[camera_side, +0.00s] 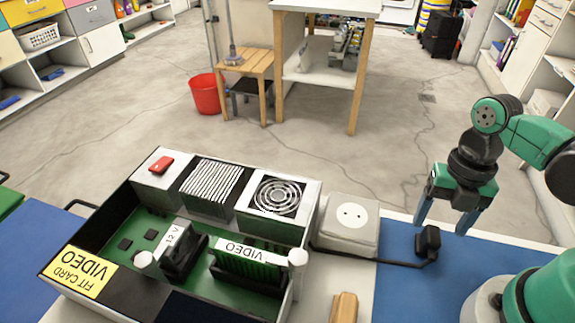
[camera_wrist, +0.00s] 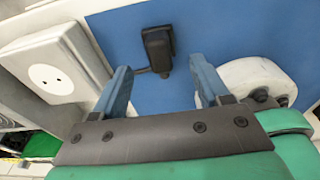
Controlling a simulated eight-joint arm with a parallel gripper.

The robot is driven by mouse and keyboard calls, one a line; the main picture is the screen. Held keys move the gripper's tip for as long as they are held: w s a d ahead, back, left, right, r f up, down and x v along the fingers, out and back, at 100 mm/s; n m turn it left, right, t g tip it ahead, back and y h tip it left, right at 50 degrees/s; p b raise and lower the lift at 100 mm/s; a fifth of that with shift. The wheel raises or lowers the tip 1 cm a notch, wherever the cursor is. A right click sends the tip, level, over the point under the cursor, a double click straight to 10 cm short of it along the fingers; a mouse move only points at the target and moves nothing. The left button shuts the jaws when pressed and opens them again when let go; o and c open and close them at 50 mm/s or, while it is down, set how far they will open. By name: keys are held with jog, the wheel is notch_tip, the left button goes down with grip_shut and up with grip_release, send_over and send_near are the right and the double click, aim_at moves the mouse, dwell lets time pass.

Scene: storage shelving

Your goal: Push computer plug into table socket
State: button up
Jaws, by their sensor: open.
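The computer plug (camera_side: 428,241) is black, with a black cable running left along the table toward the computer case. It lies on the blue mat and also shows in the wrist view (camera_wrist: 158,47). The table socket (camera_side: 351,215) is a white box with a round two-hole face, just right of the case. It shows at the left in the wrist view (camera_wrist: 45,77). My gripper (camera_side: 443,219) is open and empty, its blue fingers pointing down near the plug. In the wrist view, the plug appears beyond and between the fingertips (camera_wrist: 158,78). Contact with the plug cannot be seen.
The open computer case (camera_side: 120,292) with a video card (camera_side: 247,262) and fans fills the table's left and middle. A tan wooden block (camera_side: 343,307) lies at the front edge. The blue mat (camera_side: 410,290) is mostly clear around the plug.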

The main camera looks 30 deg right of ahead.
aim_at(430, 241)
jog(key=shift+s+a+f, duration=0.1)
jog(key=shift+f, duration=1.15)
jog(key=shift+c, duration=0.2)
grip_shut()
